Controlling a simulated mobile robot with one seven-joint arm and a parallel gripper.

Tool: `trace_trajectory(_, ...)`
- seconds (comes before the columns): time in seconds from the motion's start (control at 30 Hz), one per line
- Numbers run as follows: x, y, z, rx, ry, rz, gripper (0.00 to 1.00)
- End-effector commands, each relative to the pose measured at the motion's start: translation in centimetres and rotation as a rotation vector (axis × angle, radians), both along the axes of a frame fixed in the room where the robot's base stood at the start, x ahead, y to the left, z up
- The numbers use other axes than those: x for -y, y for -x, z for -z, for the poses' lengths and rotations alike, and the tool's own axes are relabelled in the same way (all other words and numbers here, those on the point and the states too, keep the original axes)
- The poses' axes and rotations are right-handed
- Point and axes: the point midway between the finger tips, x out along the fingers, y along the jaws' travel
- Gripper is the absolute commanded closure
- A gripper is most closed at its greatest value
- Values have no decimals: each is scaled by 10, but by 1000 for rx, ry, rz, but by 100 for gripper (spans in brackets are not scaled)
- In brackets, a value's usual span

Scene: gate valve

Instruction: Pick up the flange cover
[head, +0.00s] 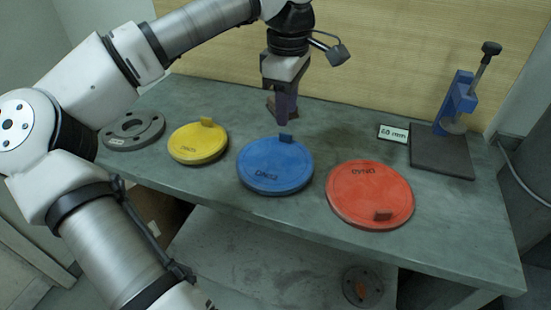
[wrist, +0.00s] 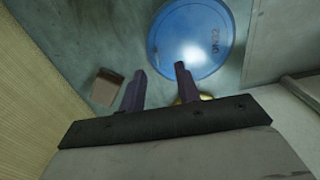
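Three round flange covers lie flat on the grey table in the head view: yellow (head: 190,147), blue (head: 275,170) and red (head: 371,190). Each has a small raised tab near its rim and dark lettering. My gripper (head: 283,118) hangs above the table, behind the blue cover's tab, apart from the covers. In the wrist view, the fingers of my gripper (wrist: 159,75) are spread with nothing between them. The blue cover (wrist: 190,38) lies ahead of them. A bit of yellow (wrist: 190,98) shows behind the right finger, mostly hidden.
A grey flange ring (head: 133,131) lies at the table's left end. A blue stand (head: 456,105) with a black-knobbed lever and a small white sign (head: 393,133) are at the right. A wooden panel (head: 390,55) closes the back. Another flange (head: 362,287) lies below the table.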

Motion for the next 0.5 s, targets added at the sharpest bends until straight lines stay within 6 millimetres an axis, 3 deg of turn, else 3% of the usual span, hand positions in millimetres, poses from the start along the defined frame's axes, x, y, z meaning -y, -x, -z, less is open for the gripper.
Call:
trace_trajectory(0.23,0,-2,14,0,1,0,67)
trace_trajectory(0.5,-1,-7,53,-1,2,0,67)
